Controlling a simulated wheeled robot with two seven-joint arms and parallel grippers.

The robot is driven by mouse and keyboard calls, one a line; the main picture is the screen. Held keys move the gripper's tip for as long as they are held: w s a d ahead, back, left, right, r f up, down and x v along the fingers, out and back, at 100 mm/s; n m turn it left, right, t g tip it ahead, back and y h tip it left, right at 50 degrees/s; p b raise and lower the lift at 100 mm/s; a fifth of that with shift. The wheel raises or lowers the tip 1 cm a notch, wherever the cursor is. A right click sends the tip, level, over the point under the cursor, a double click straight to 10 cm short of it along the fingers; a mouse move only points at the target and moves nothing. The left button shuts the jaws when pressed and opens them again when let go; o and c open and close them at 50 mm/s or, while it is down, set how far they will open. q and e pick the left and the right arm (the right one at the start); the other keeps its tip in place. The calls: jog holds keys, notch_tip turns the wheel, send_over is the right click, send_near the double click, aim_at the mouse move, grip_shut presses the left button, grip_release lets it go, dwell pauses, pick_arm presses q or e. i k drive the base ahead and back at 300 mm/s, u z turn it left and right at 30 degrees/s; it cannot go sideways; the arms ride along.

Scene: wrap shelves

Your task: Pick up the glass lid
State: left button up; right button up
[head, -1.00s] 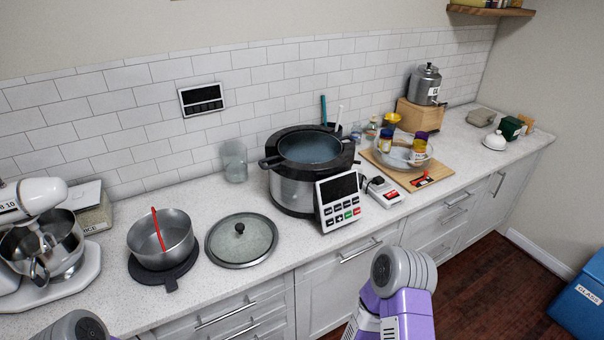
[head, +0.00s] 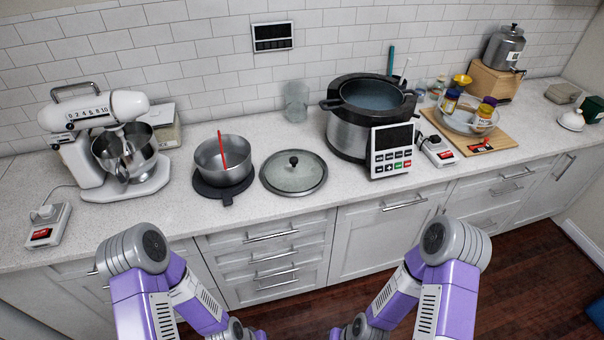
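The glass lid (head: 291,178) lies flat on the white speckled counter. It is round, with a metal rim and a black knob (head: 293,160) at its centre. It sits between the steel pot on the left and the large cooker on the right, and its front rim is near the counter's front edge. Both of my purple and grey arms show low in the head view, in front of the drawers and below the counter. Neither gripper's fingertips can be seen.
A steel pot (head: 209,160) with a red utensil stands on a dark trivet. The large cooker (head: 346,135) with a control panel is right of the lid. A stand mixer (head: 83,150) is at the left, a clear glass (head: 296,101) behind. Counter between mixer and pot is mostly clear.

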aim_at(292, 172)
jog(key=k, duration=0.25)
jog(key=u, duration=1.05)
jog(key=i, duration=0.85)
jog(key=z, duration=1.8)
